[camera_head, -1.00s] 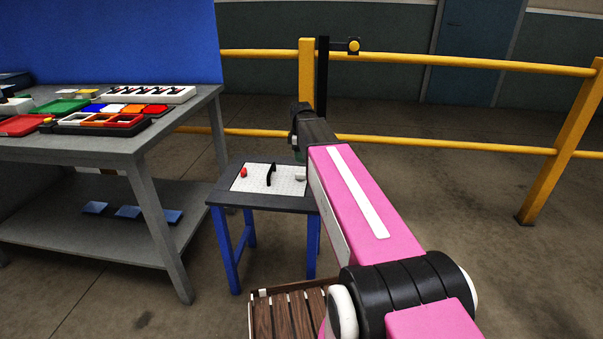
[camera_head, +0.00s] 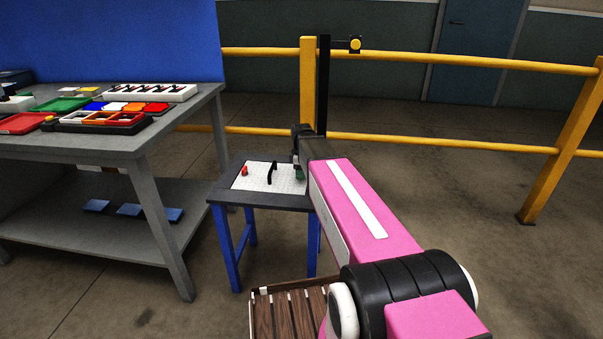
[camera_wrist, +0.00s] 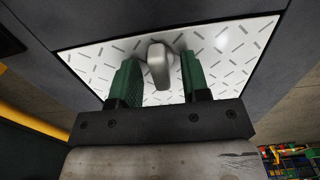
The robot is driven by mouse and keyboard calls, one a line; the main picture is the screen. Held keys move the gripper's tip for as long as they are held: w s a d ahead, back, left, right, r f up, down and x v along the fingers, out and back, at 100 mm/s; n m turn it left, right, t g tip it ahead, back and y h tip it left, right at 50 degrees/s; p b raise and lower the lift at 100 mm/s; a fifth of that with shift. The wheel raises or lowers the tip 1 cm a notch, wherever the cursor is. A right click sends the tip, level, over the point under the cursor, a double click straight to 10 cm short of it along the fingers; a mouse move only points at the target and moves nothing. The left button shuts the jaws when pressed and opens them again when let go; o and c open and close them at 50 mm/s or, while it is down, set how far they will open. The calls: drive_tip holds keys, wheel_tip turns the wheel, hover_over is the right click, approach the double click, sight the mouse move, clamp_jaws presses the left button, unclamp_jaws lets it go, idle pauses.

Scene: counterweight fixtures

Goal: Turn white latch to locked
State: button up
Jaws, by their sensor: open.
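The white latch (camera_wrist: 158,66) shows in the wrist view as a pale grey-white handle on a white patterned plate (camera_wrist: 92,62). My gripper (camera_wrist: 158,75) is open, with one green finger on each side of the latch. A gap shows between the latch and each finger, so the latch is not gripped. In the head view the plate (camera_head: 255,181) lies on a small table, and my arm hides the white latch at its right end. A red piece (camera_head: 245,170) and a black upright handle (camera_head: 271,172) stand on the plate's left and middle.
The small blue-legged table (camera_head: 230,206) stands beside a grey workbench (camera_head: 130,144) holding coloured trays. A yellow railing (camera_head: 450,145) runs behind. A brown slatted crate (camera_head: 285,310) is in front. The floor to the right is open.

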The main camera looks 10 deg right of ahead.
clamp_jaws()
drive_tip(key=shift+m, duration=0.5)
drive_tip(key=m, duration=1.2)
drive_tip(key=shift+m, duration=2.4)
